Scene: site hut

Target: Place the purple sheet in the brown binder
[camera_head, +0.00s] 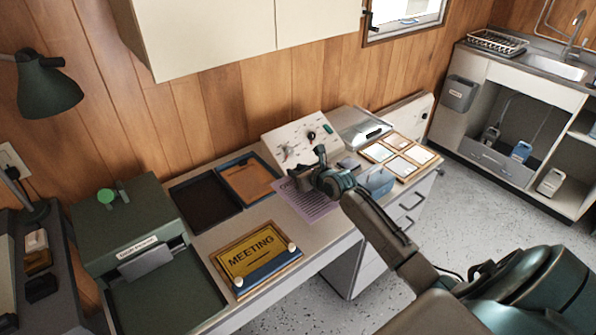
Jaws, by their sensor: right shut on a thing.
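The purple sheet (312,206) is at the middle of the desk, below my right gripper (299,176), which is shut on it. The gripper and wrist cover part of the sheet; I cannot tell whether its lower side touches the desk. What looks like the brown binder (247,182) is a flat brown panel with a dark blue rim, just left of the sheet. My right arm comes in from the lower right. My left gripper is not in view.
A dark tray (205,202) lies left of the brown binder. A MEETING board (252,253) lies at the front edge. A control panel (304,139), a blue container (379,182) and a framed card holder (400,155) stand nearby. A green machine (128,232) is at left.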

